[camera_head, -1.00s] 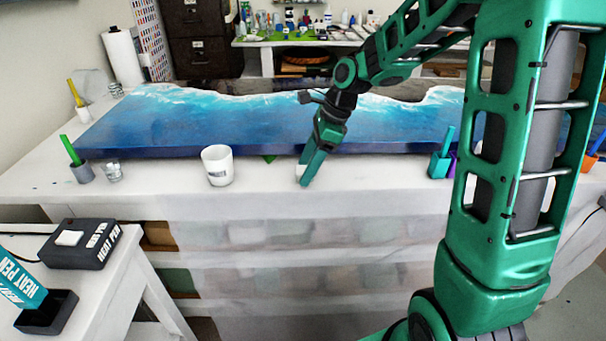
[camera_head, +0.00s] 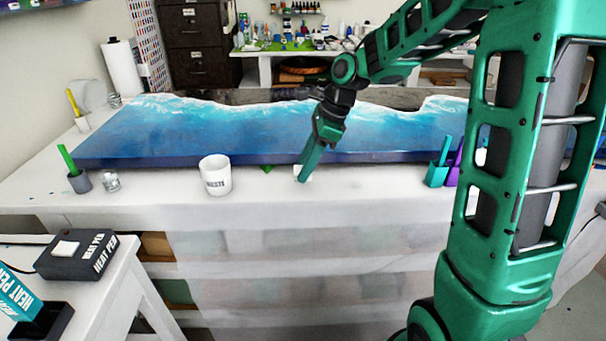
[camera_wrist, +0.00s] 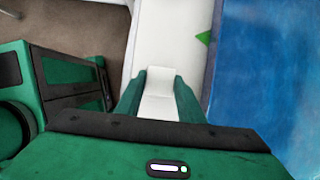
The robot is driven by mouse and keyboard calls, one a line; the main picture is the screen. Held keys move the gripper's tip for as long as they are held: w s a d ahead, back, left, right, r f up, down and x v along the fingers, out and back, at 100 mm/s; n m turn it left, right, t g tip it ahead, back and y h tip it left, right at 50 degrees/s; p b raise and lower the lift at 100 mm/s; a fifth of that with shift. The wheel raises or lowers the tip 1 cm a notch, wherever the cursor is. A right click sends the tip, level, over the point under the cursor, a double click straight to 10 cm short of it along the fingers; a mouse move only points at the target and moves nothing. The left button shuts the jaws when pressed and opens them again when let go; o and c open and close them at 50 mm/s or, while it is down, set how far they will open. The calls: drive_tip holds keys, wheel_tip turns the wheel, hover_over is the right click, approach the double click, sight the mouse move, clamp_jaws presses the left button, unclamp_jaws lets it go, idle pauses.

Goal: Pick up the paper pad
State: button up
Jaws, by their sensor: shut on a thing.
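The paper pad is a small white block between my fingers in the wrist view (camera_wrist: 160,82). In the head view a white bit of it (camera_head: 306,172) shows beside my fingertips, at the front of the white table (camera_head: 120,205). My gripper (camera_head: 302,178) points down there, in front of the blue resin slab. In the wrist view my gripper (camera_wrist: 158,80) has a green finger on each side of the pad and is shut on it. Whether the pad touches the table is hard to tell. My fingers hide part of it.
The blue and white resin slab (camera_head: 215,130) lies just behind my gripper. A small green piece (camera_head: 267,168) lies at its front edge. A white WASTE cup (camera_head: 215,175) stands to the left. A teal holder (camera_head: 437,174) stands to the right.

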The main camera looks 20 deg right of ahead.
drive_tip(key=s+a+r, duration=0.6)
drive_tip(key=a+r, duration=0.2)
drive_tip(key=a, duration=0.2)
drive_tip(key=shift+o, duration=1.2)
drive_tip(key=shift+c, duration=0.4)
